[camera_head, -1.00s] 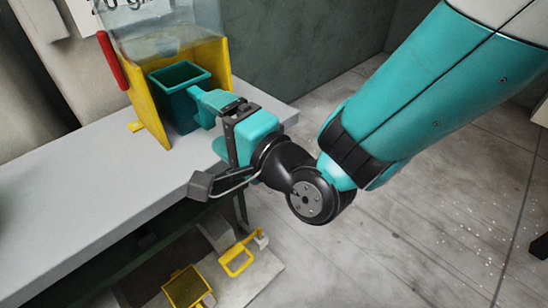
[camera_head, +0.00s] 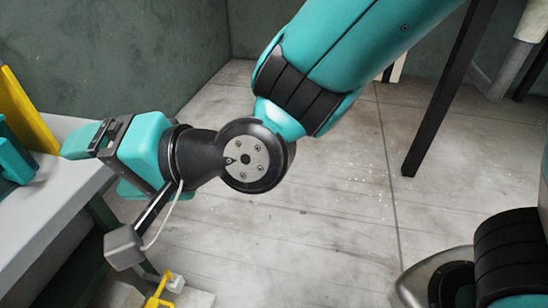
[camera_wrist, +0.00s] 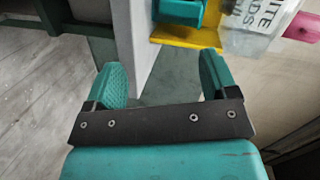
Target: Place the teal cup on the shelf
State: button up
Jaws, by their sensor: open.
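The teal cup (camera_head: 14,163) is cut off by the left edge of the head view, on the grey bench top. In the wrist view the teal cup (camera_wrist: 180,12) shows in part at the top, on the yellow stand (camera_wrist: 185,38). My gripper (camera_head: 78,143) is beside the bench edge, right of the cup and apart from it. In the wrist view my gripper (camera_wrist: 160,76) has its two teal fingers spread with nothing between them. A pale lower surface (camera_head: 195,298) shows at the bottom; I cannot tell if it is the shelf.
The yellow stand (camera_head: 27,112) rises at the back left of the bench (camera_head: 45,225). A clear container with lettering (camera_wrist: 248,38) is at the wrist view's top right. A yellow handle (camera_head: 160,292) is low beneath the bench. Open floor lies to the right, with a dark post (camera_head: 440,105).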

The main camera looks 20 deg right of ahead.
jog(key=s+d+f+n+g+h, duration=0.1)
jog(key=s+d+n+g+h, duration=0.2)
jog(key=d, duration=0.9)
jog(key=s+d+f+n+g+h, duration=0.1)
jog(key=s+d+n+g+h, duration=0.2)
jog(key=d, duration=0.9)
jog(key=s+n+h, duration=0.1)
jog(key=n+h, duration=0.2)
jog(key=h, duration=0.1)
jog(key=shift+s+d, duration=0.25)
jog(key=shift+s, duration=0.15)
